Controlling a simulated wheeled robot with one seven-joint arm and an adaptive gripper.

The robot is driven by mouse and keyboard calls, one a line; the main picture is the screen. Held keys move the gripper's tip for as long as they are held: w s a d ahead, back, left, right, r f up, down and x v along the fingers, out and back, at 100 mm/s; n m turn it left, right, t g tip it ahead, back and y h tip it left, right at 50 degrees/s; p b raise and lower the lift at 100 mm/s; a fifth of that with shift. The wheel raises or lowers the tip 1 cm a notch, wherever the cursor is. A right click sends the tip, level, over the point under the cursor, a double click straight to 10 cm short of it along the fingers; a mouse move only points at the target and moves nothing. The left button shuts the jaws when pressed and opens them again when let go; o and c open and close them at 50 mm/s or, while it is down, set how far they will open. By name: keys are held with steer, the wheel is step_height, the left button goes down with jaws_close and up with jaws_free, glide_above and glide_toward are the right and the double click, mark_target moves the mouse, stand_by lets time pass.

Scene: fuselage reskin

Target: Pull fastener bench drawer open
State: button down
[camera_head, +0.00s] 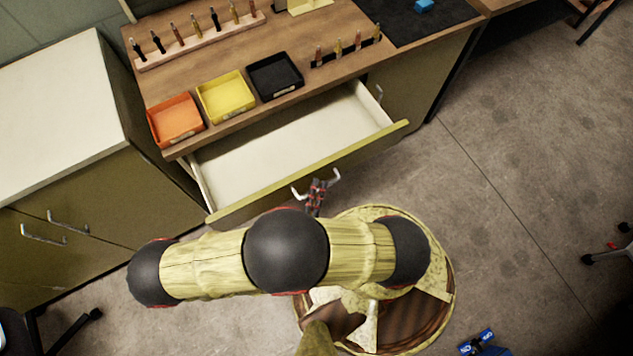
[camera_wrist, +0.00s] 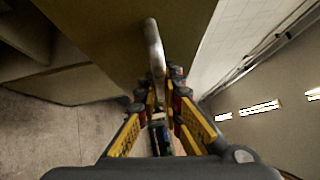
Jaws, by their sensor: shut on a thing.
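The fastener bench drawer (camera_head: 285,150) stands pulled out from under the wooden bench top, and its pale inside looks empty. Its olive front carries a silver bar handle (camera_head: 301,191). My gripper (camera_head: 316,192) is at the handle, shut on it. In the wrist view the handle (camera_wrist: 153,45) runs down between the fingers of my gripper (camera_wrist: 160,92). The exact finger contact is small and partly hidden in both views.
Orange (camera_head: 175,120), yellow (camera_head: 224,97) and black (camera_head: 275,75) trays stand on the bench above the drawer. A white-topped cabinet (camera_head: 60,115) stands at left. Open floor (camera_head: 510,150) lies to the right.

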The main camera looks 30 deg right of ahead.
steer(key=shift+f, duration=0.1)
steer(key=c, duration=2)
jaws_free()
steer(key=shift+o, duration=0.2)
